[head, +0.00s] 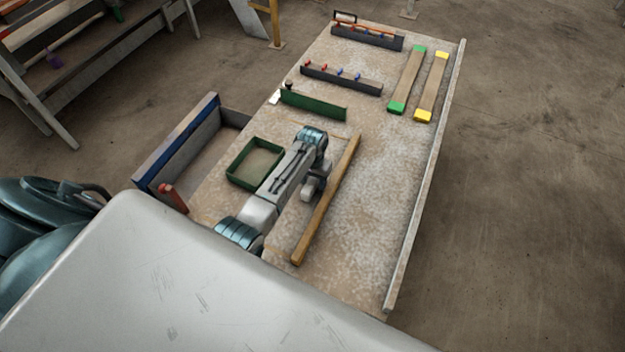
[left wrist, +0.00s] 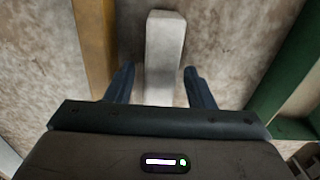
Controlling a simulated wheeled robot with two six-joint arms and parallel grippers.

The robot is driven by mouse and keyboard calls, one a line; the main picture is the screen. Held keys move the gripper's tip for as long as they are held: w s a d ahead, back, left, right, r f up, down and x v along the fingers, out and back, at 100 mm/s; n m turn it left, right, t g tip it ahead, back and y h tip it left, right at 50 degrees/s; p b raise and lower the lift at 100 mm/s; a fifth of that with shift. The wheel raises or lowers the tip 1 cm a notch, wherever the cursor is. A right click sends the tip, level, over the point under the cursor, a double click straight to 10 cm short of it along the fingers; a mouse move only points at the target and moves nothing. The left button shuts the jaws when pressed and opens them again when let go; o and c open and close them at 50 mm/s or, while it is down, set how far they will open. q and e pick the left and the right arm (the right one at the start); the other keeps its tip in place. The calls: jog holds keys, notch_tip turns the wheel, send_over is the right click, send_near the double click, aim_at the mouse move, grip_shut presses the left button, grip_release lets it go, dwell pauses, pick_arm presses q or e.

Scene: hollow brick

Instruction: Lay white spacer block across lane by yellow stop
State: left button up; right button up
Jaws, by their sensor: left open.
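The white spacer block (left wrist: 164,45) lies on the speckled tabletop in the left wrist view, long and narrow. My left gripper (left wrist: 160,70) is open, one finger on each side of the block's near part, with gaps beside it. In the head view my left gripper (head: 311,190) is low over the table; I cannot make out the block there. At the far right lies a lane strip (head: 432,85) with a yellow stop at its near end (head: 423,116) and another yellow piece at its far end (head: 441,54). My right gripper is not in view.
A wooden bar (head: 328,200) lies right of my gripper, a green tray (head: 233,164) left. A green-ended strip (head: 407,80), green rail (head: 313,105) and dark pegged racks (head: 341,80) are farther back. The right edge has a raised rim (head: 428,170). The right middle is clear.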

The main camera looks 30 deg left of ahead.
aim_at(312, 179)
pick_arm(q)
notch_tip(312, 179, up, 12)
dwell(0.4)
dwell(0.4)
